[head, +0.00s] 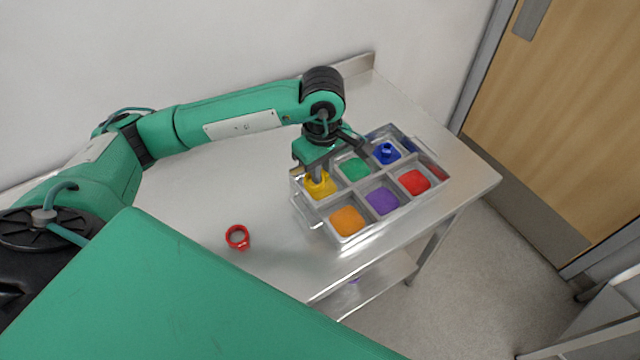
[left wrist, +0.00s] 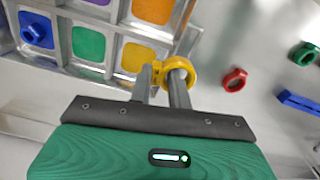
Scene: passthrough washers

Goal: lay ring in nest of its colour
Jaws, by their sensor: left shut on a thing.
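My left gripper (head: 318,178) points down over the near-left end of a metal tray (head: 298,196). It is shut on a yellow ring (left wrist: 190,64); in the left wrist view one finger passes into the ring's hole. In that view the ring overlaps the tray's rim beside the yellow nest (left wrist: 138,57). In the head view the gripper and ring cover much of that nest. I cannot tell the ring's exact height. A blue ring (head: 387,153) lies in the blue nest. A red ring (head: 237,237) lies on the table.
The green (head: 354,169), red (head: 415,182), purple (head: 382,201) and orange (head: 347,220) nests look empty. A green ring (left wrist: 304,54) and a blue piece (left wrist: 298,101) lie on the table (head: 190,190). The table's front edge is close to the tray.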

